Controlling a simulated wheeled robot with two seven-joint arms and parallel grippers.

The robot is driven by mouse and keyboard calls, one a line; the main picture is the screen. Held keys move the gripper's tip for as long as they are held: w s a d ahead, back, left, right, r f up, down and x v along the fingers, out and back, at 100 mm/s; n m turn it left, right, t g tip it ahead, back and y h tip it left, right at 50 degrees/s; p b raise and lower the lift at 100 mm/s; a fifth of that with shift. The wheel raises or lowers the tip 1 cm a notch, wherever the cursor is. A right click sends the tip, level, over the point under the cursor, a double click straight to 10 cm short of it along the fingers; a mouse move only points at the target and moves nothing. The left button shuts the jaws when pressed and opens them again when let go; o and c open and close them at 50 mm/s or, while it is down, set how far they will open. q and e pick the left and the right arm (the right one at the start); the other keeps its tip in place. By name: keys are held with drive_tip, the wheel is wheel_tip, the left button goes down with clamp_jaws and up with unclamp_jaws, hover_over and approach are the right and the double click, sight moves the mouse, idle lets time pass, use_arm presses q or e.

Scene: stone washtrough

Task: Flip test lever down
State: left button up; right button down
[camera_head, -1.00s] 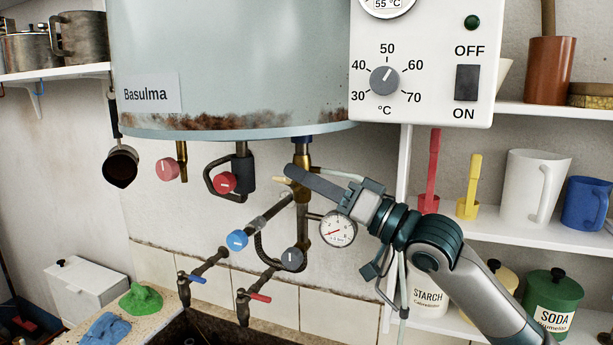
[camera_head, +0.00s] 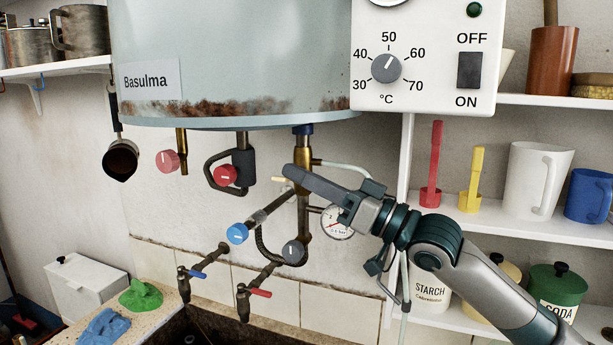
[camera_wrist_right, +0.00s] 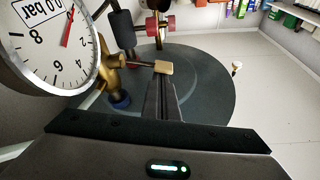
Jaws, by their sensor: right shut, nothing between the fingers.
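The test lever seems to be the small brass tab (camera_wrist_right: 163,67) on a thin arm from the brass valve in the right wrist view. In the head view only a small tan stub (camera_head: 281,180) shows left of the brass valve (camera_head: 303,156). My right gripper (camera_head: 289,171) is shut and empty, its fingertips in front of the valve pipe and close to the stub. In the right wrist view the fingertips (camera_wrist_right: 159,82) are right by the tab; I cannot tell whether they touch. My left gripper is out of view.
A pressure gauge (camera_head: 337,222) sits behind my right gripper. The boiler (camera_head: 235,60) hangs above. Red knobs (camera_head: 225,175), a blue knob (camera_head: 238,234) and a grey knob (camera_head: 293,251) are on nearby pipes. Shelves (camera_head: 540,228) stand at right.

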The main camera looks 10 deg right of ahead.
drive_tip(key=shift+s+a+f, duration=0.15)
drive_tip(key=shift+s+f, duration=0.05)
drive_tip(key=shift+f, duration=0.65)
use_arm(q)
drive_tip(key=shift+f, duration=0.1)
use_arm(e)
drive_tip(key=shift+f, duration=0.55)
